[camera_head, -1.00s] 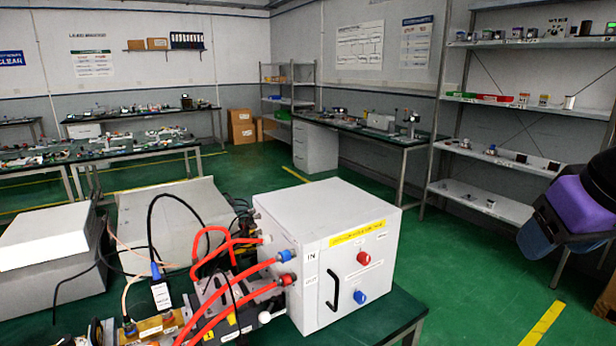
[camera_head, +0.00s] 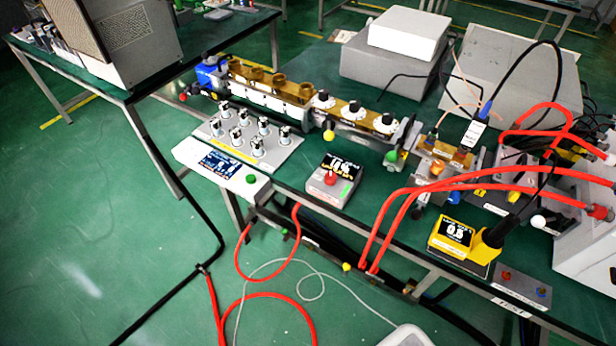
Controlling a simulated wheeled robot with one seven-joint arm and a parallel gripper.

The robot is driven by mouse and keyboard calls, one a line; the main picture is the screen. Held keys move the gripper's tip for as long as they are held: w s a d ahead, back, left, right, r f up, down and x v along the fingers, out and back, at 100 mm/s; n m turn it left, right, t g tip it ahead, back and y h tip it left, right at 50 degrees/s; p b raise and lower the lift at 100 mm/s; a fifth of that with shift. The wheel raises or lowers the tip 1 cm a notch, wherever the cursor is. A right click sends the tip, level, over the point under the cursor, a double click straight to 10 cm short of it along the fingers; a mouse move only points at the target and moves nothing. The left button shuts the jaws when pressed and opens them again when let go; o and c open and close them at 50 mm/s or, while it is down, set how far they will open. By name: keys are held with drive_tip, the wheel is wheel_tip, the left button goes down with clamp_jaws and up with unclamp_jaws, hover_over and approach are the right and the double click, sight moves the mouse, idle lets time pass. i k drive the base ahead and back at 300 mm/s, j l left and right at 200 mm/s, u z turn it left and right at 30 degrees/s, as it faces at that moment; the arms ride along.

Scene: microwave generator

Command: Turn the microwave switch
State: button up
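The microwave bench (camera_head: 290,200) carries a long brass and grey waveguide assembly (camera_head: 270,90) with several black-and-white knobs. A grey panel (camera_head: 250,145) with several upright toggle-like knobs sits at the left, beside a white control box (camera_head: 222,168) with a dark display and a green button. A small grey box (camera_head: 335,180) with a display and a red knob sits in the middle. A low box (camera_head: 520,290) with a red and a blue button lies at the right front. I cannot tell which of these is the microwave switch. My gripper is not in view.
Red hoses (camera_head: 400,190) arch over the right side to a white cabinet (camera_head: 590,255). A yellow meter (camera_head: 457,238) stands near the front edge. Cables and red hoses hang below the bench. The green floor (camera_head: 90,250) at the lower left is largely clear.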

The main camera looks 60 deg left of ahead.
sight(330, 178)
drive_tip(key=u, duration=1.75)
drive_tip(key=i+j+z, duration=0.2)
drive_tip(key=j, duration=0.25)
drive_tip(key=j+z, duration=0.15)
drive_tip(key=j, duration=0.25)
drive_tip(key=i, duration=0.05)
